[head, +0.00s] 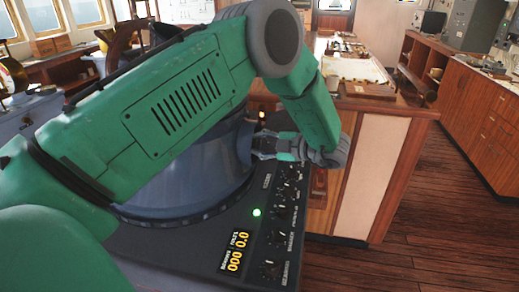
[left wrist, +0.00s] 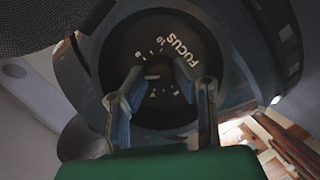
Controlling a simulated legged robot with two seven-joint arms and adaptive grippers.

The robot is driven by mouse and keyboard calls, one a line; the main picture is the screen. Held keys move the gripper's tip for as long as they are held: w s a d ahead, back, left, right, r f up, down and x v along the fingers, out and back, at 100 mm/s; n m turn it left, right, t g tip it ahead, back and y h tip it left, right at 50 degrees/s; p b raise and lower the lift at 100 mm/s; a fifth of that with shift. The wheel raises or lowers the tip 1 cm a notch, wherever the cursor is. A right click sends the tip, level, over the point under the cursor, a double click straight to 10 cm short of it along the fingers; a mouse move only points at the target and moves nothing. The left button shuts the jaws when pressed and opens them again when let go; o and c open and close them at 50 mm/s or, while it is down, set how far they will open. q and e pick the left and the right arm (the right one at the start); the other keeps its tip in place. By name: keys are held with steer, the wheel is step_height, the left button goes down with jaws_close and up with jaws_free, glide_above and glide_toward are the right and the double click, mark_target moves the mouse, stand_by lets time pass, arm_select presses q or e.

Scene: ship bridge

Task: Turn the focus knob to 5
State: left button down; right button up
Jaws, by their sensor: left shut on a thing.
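The focus knob (left wrist: 163,76) is a dark knob on a round black dial (left wrist: 118,50) lettered FOCUS. In the left wrist view it sits between my left gripper's (left wrist: 160,80) two fingers, which are shut on its sides. A short pale mark shows at the knob's left side, but the number it points to cannot be read clearly. Scale ticks and a 10 show above the knob; the fingers cover part of the lower scale. In the head view my left gripper (head: 264,146) reaches leftward to the blue-grey hood (head: 205,165), and the knob is hidden there. My right gripper is not in view.
The black console panel (head: 210,225) carries several other knobs, a green light (head: 256,212) and a yellow readout (head: 236,252) below the gripper. A wooden cabinet (head: 373,175) with a chart on top stands behind my forearm. Plank floor lies open at right.

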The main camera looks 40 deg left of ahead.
arm_select(q)
steer(key=shift+s+f+n+t+y+b, duration=0.15)
steer(key=shift+n+y+b, duration=0.6)
steer(key=shift+n+b, duration=1.55)
steer(key=shift+f+n+t+y+b, duration=0.2)
steer(key=shift+n+y+b, duration=0.85)
steer(key=shift+b, duration=2.15)
steer(key=shift+n+h, duration=0.25)
steer(key=shift+h, duration=0.05)
steer(key=c, duration=1.5)
jaws_free()
steer(key=shift+c, duration=0.2)
steer(key=shift+o, duration=1.2)
steer(key=shift+a, duration=0.15)
